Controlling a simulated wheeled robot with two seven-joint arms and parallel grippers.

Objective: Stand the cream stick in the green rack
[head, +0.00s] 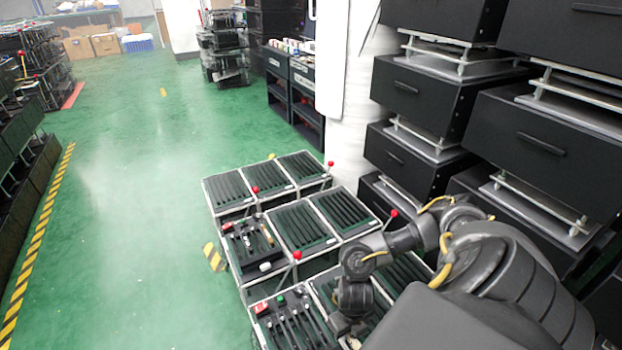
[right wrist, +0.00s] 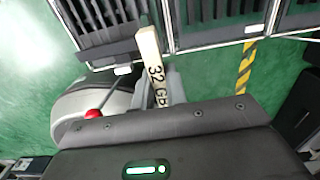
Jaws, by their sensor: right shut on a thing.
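The cream stick (right wrist: 150,55), marked "32 GB", is held in my right gripper (right wrist: 168,88) in the right wrist view. In the head view my right gripper (head: 348,328) is low at centre right, over the near slotted racks, and the stick cannot be made out. Several slotted racks with dark bars and green between them stand there, such as the middle one (head: 297,228). I cannot tell which is the green rack. My left gripper is not in view.
Red-knobbed levers stand by the racks, one (head: 297,254) near the middle. A tray with small tools (head: 252,245) is at the left of the group. Black drawer units (head: 430,95) rise at the right. Green floor (head: 140,230) lies open at the left.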

